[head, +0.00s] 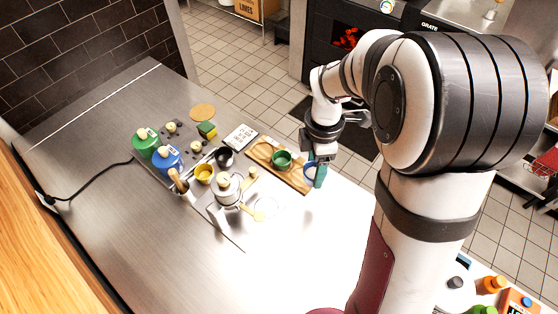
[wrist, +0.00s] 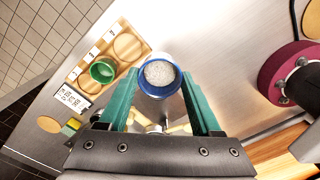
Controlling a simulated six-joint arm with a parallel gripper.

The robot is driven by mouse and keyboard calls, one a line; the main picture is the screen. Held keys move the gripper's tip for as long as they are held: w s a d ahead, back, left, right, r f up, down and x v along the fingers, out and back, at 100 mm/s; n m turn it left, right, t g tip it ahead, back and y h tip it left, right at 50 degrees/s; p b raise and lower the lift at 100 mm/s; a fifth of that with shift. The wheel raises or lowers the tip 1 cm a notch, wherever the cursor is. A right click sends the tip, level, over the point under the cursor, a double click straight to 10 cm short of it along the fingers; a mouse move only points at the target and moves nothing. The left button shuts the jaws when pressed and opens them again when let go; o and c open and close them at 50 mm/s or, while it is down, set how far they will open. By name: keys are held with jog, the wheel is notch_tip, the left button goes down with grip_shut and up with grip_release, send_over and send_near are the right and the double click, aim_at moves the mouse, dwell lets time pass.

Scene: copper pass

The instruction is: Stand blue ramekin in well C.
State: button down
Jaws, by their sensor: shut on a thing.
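The blue ramekin (head: 308,172) has pale, grainy contents. My gripper (head: 315,176) is shut on it, with green fingers on either side. In the wrist view the blue ramekin (wrist: 159,93) is upright between the fingertips of my gripper (wrist: 161,86). The wooden board (head: 293,178) has round wells in a row; it also shows in the wrist view (wrist: 117,57). A green ramekin (wrist: 103,70) stands in its middle well. The end well (wrist: 130,46) nearest the blue ramekin looks empty. The well letters are unreadable, and the ramekin's height above the surface is unclear.
A white printed card (head: 241,137) lies beside the board. The steel counter's front is clear.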

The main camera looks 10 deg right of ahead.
jog(key=w, duration=1.3)
jog(key=w+a+f, duration=0.1)
jog(key=a+f, duration=0.1)
jog(key=a, duration=0.1)
jog(key=w+a+f, duration=0.1)
jog(key=a+f, duration=0.1)
jog(key=a, duration=0.2)
jog(key=w+a+f, duration=0.2)
jog(key=a+f, duration=0.1)
jog(key=shift+w+a+f, duration=0.1)
jog(key=shift+a, duration=0.3)
jog(key=shift+f, duration=1.95)
jog(key=shift+c, duration=0.4)
grip_release()
jog(key=shift+f, duration=0.15)
